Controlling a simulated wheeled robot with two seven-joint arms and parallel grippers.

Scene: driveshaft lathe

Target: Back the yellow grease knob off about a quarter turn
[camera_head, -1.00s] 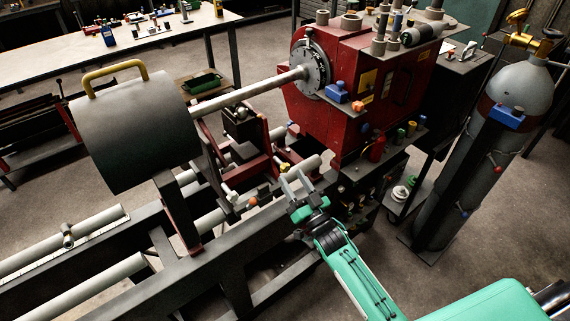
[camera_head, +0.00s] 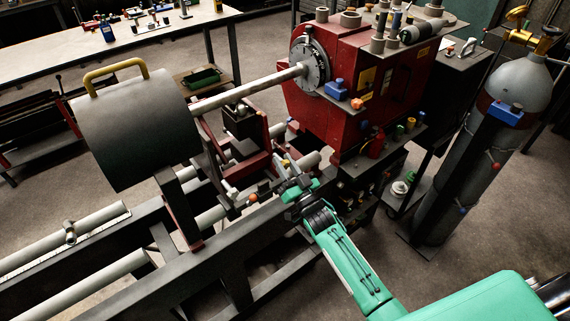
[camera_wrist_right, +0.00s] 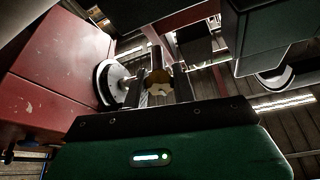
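In the right wrist view, a small yellow-brown knob (camera_wrist_right: 158,82) shows between the two dark fingers of my right gripper (camera_wrist_right: 157,86). Gaps show at its sides, so the fingers look apart and not closed on it. How deep it sits between them is hard to tell. In the head view, my right gripper (camera_head: 286,164) points up and left, beside the lathe's red carriage and rails. My left gripper is not in view.
The red headstock (camera_head: 345,115) stands behind my right gripper, with the driveshaft (camera_head: 250,90) running left to a grey cylinder (camera_head: 140,130). A small orange knob (camera_head: 254,198) sits left of the gripper. A gas cylinder (camera_head: 465,160) stands at the right.

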